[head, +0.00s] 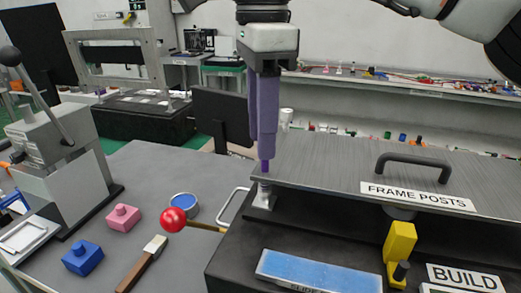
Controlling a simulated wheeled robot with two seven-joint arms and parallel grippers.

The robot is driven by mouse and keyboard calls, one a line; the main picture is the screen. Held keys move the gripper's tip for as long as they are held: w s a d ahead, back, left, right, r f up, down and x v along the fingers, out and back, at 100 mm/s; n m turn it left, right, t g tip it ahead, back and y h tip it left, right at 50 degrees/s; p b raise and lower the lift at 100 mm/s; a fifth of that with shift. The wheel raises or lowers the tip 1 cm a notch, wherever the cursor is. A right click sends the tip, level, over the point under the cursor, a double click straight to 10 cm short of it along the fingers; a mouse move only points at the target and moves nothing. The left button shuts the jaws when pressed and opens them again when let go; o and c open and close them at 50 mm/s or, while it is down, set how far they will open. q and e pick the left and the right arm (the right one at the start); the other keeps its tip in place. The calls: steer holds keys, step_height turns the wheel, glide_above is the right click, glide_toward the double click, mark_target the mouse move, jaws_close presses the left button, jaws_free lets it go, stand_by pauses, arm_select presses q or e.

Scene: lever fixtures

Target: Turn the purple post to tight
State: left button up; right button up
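The purple post (265,167) shows only as a small piece above a metal foot (262,197), at the left end of the metal plate labelled "FRAME POSTS" (325,162). My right gripper (265,152) points straight down over the post, its fingertips at the post's upper end. One purple-grey finger largely covers the other, so the gap between them and any grip on the post are hidden. Whether the post is tight does not show. My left gripper is out of view.
A red ball knob (173,220) on a rod sticks out left of the fixture. A black handle (412,165) stands on the plate, with a yellow piece (399,240) below. Pink (122,218) and blue (82,257) blocks and a lever press (55,150) are left.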

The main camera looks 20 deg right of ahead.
mark_target(265, 172)
step_height(265, 172, down, 3)
steer(key=shift+f, duration=0.3)
jaws_close()
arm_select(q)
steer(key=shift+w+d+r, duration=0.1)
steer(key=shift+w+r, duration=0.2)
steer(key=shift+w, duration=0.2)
